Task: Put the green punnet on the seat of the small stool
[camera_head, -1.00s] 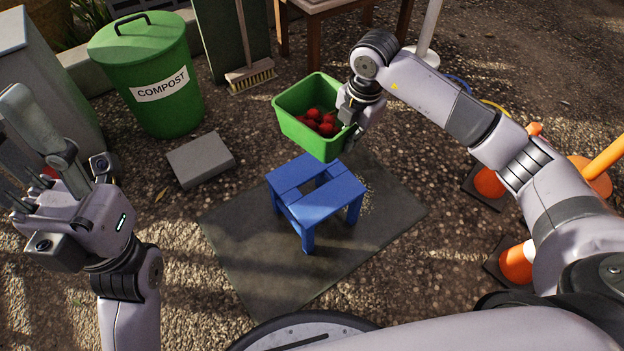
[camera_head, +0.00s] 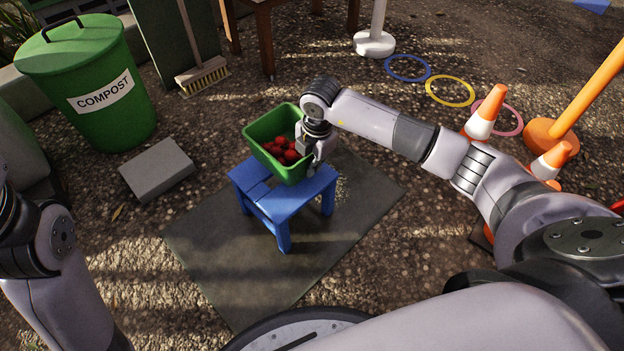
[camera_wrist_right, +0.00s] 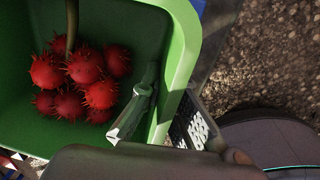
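The green punnet (camera_head: 262,131) holds several red spiky fruits and is at the far side of the small blue stool (camera_head: 284,205), over its seat. I cannot tell whether its base touches the seat. My right gripper (camera_head: 309,158) is shut on the punnet's right wall. In the right wrist view, one finger (camera_wrist_right: 140,105) is inside the punnet (camera_wrist_right: 183,50) against that wall and the other is outside. The fruits (camera_wrist_right: 85,75) lie in the punnet. In the head view, my left arm shows at the lower left, but its gripper is out of frame.
The stool stands on a dark mat (camera_head: 225,265). A grey block (camera_head: 157,170) lies to its left, near a green compost bin (camera_head: 95,85). Traffic cones (camera_head: 487,112) and coloured rings (camera_head: 450,91) are at the right. A wooden table (camera_head: 265,40) stands behind.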

